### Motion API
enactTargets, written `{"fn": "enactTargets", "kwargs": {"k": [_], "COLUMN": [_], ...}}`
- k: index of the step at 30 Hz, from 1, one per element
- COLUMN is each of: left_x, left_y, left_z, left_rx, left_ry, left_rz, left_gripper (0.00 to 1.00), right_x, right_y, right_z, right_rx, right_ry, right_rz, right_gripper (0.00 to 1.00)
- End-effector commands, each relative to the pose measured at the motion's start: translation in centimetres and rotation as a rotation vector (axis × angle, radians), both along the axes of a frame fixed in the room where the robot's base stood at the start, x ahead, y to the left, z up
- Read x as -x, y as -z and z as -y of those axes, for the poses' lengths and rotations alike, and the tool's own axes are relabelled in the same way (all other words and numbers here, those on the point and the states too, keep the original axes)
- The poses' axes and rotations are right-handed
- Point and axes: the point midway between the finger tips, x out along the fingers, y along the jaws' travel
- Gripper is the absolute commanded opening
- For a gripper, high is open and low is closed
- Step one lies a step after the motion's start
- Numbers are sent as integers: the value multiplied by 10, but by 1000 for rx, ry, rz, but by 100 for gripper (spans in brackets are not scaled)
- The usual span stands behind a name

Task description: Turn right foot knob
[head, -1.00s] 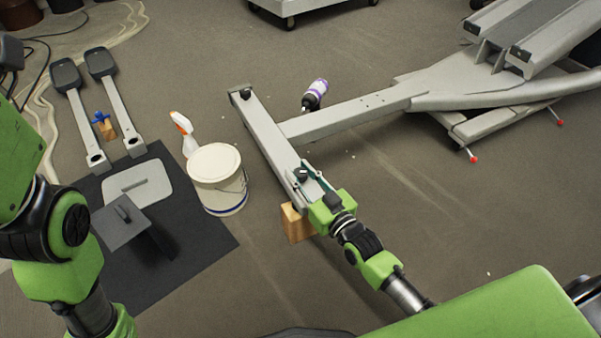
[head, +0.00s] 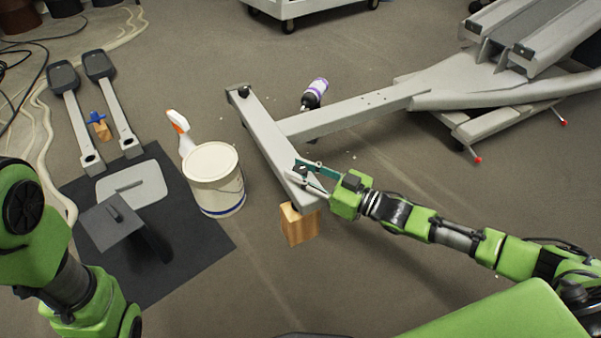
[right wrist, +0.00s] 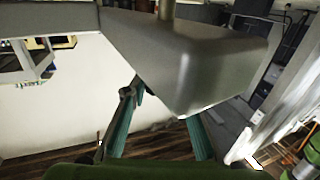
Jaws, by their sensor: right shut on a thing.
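A grey foot bar (head: 268,135) of the exercise machine lies across the middle of the head view. A dark knob (head: 302,170) sits at its near end, which is the right foot. My right gripper (head: 305,175) comes in from the right and is shut on this knob, with its teal fingers on either side. The fingers hide part of the knob. In the right wrist view the grey bar end (right wrist: 195,60) fills the upper middle above the fingers (right wrist: 165,120), and the knob cannot be made out. My left arm is at the lower left, its gripper out of view.
A wooden block (head: 298,226) stands under the near bar end. A white bucket (head: 214,180), a spray bottle (head: 180,132) and a dark mat (head: 190,245) lie left of the bar. A purple-white bottle (head: 315,92) lies behind it.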

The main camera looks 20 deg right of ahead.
Motion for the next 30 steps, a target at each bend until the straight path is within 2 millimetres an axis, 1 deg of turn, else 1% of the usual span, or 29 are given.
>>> {"fn": "enactTargets", "kwargs": {"k": [14,15,16,17,26,30], "left_x": [0,0,0,0,-2,-2], "left_y": [2,2,2,2,2,2], "left_z": [0,0,0,0,0,0], "left_rx": [0,0,0,0,0,0], "left_ry": [1,1,1,1,0,0], "left_rz": [0,0,0,0,-6,-6], "left_gripper": [40,40,40,40,40,40], "right_x": [0,0,0,0,0,6], "right_y": [0,0,0,0,0,1], "right_z": [0,0,0,0,0,5], "right_rx": [1,1,1,1,1,1], "right_ry": [-10,-10,-10,-10,-10,-10], "right_rz": [1,1,1,1,1,-2], "right_gripper": [4,33,41,43,43,43]}}
